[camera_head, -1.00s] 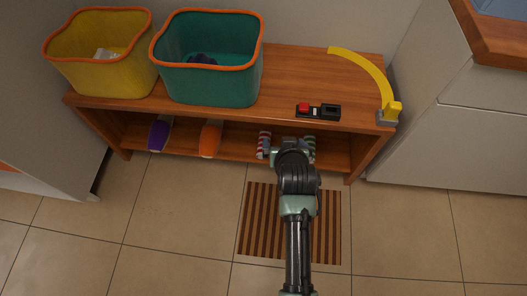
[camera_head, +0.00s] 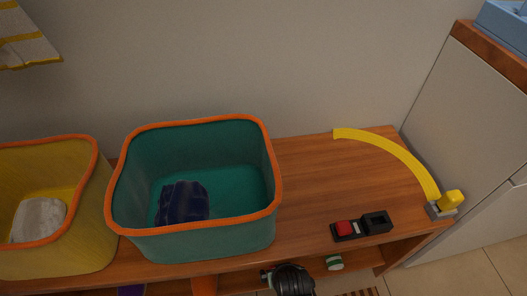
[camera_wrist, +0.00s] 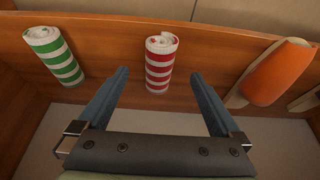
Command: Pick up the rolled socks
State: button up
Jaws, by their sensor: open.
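Two striped rolls, which look like rolled socks, are on the lower shelf. The red-and-white roll (camera_wrist: 159,65) is in the wrist view, between the tips of my open gripper (camera_wrist: 160,74) and apparently just beyond them. No grip on it shows. The green-and-white roll (camera_wrist: 54,55) is to its left, outside the fingers. In the head view the green-and-white roll (camera_head: 334,262) shows under the bench top, right of my arm. My fingers and the red roll are hidden or too small to tell there.
An orange slipper (camera_wrist: 276,72) lies right of the red roll in the wrist view. On the bench top (camera_head: 305,190) stand a teal basket (camera_head: 262,232) holding a dark blue bundle (camera_head: 182,203), a yellow basket (camera_head: 85,240), a red-and-black item (camera_head: 362,226) and a yellow curved strip (camera_head: 392,153).

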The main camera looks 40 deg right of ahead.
jog(key=shift+b+x, duration=1.2)
jog(key=shift+x, duration=0.2)
jog(key=b+x, duration=0.4)
jog(key=shift+w+d+f, duration=0.1)
jog(key=shift+w+d, duration=0.1)
jog(key=c, duration=1.5)
jog(key=shift+o, duration=0.2)
jog(key=shift+r+p, duration=0.6)
jog(key=shift+r, duration=0.05)
jog(key=s+a+p, duration=0.9)
jog(key=s, duration=0.6)
jog(key=shift+s+a, duration=0.2)
jog(key=shift+a, duration=0.05)
